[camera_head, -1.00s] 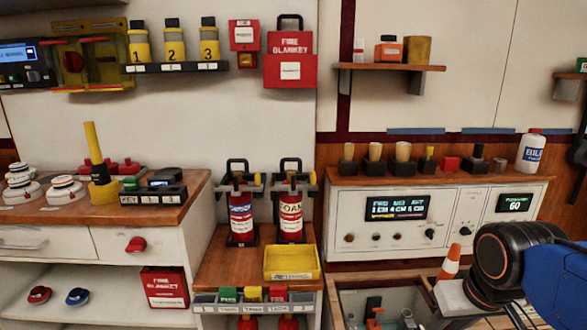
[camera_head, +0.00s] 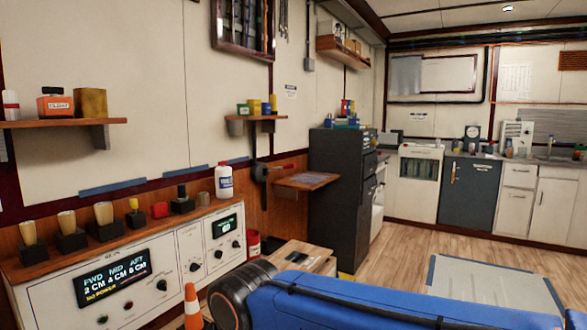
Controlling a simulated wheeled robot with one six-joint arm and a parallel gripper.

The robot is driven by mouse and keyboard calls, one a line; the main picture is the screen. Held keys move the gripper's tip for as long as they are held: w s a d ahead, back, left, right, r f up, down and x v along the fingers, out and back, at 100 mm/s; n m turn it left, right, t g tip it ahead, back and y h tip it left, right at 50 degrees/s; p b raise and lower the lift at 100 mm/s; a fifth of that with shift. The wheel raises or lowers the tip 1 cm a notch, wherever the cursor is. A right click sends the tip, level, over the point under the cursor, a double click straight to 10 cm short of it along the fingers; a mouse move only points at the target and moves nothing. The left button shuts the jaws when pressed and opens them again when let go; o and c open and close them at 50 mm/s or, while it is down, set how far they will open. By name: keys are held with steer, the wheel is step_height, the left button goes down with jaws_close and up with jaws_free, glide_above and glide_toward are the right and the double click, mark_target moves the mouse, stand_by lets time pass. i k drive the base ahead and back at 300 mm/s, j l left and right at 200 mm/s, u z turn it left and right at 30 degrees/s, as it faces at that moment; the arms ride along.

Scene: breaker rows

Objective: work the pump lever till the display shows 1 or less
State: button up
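A small dark display (camera_head: 223,226) on the right of the white console front reads what looks like 60. A larger display (camera_head: 113,277) on the same console reads FWD 2 CM, MID 4 CM, AFT 8 CM, with a NO POWER line. A dark wall fitting with a red-tipped arm (camera_head: 280,169) stands right of the console; it may be the pump lever, but I cannot tell for sure. My blue arm crosses the bottom of the view. My gripper is out of sight.
A small wooden ledge (camera_head: 307,181) juts from the wall beside a dark grey cabinet (camera_head: 345,190). A low wooden-topped unit (camera_head: 290,259) and an orange cone (camera_head: 192,306) stand near my arm. A grey floor panel (camera_head: 490,290) lies at right, with clear wood floor beyond.

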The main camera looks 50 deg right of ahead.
mark_target(292, 165)
steer(key=z, duration=1.35)
